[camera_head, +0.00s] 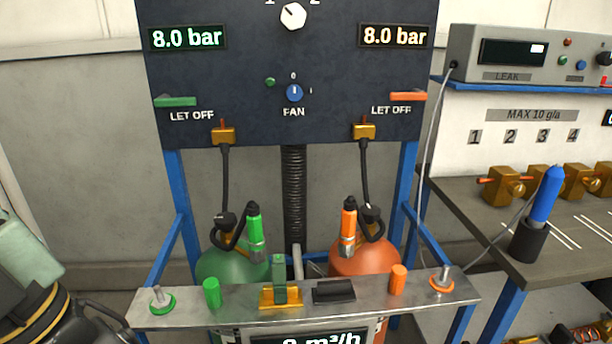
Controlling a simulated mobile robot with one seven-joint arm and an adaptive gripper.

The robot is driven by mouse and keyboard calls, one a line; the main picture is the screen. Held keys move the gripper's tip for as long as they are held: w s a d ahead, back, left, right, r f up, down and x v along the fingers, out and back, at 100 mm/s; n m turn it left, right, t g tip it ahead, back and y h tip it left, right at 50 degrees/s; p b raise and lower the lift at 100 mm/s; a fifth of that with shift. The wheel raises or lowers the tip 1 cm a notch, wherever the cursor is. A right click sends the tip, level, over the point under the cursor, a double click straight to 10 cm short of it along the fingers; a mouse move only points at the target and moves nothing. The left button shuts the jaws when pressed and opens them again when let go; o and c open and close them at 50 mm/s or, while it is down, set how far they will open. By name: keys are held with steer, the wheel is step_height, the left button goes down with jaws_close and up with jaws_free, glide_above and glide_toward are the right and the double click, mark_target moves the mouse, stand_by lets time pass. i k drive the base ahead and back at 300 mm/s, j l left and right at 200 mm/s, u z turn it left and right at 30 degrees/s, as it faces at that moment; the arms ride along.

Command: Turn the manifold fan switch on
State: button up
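The fan switch (294,93) is a small round blue knob on the dark manifold panel (330,65), above the word FAN. A small green lamp or button (270,82) sits just left of the knob. Nothing touches or covers the switch. My gripper's fingers do not show; only part of what looks like my arm (45,315) is at the lower left, well away from the switch.
A white selector knob (292,15) is above, with green (176,102) and orange (408,97) LET OFF levers at the sides. Below are hoses, green and orange cylinders, and a metal shelf (205,309) with small items. A bench (475,210) stands right. Space before the switch is clear.

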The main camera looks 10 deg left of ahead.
mark_target(293, 93)
steer(key=i+l+u, duration=0.2)
steer(key=l, duration=0.2)
steer(key=l+u, duration=0.25)
steer(key=l, duration=0.15)
steer(key=u, duration=1.15)
steer(key=i, duration=0.5)
